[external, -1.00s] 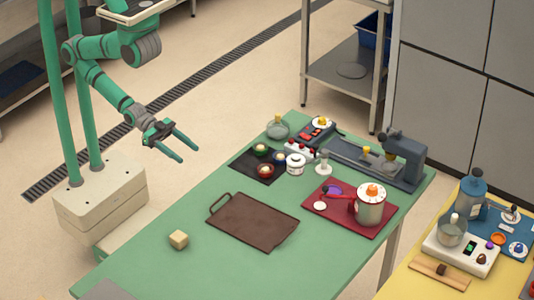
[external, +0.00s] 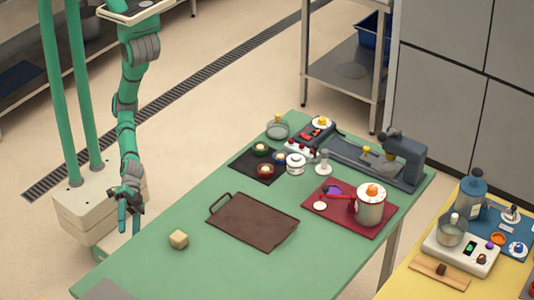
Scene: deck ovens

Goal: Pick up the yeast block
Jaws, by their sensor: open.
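The yeast block is most likely the small beige cube (external: 178,239) on the left part of the green table (external: 150,268), in the external view. It stands alone with clear table around it. My gripper (external: 128,222) is open and empty, pointing down beside the table's left edge. It is to the left of the cube and apart from it. The fingers are seen nearly edge-on, so the gap between them is hard to make out.
A brown tray (external: 252,238) with a handle lies right of the cube. Farther back are a black mat (external: 248,166) with small bowls, a red mat (external: 340,222) with a pot (external: 370,204), and a dark machine (external: 402,158). The table's near left part is mostly clear.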

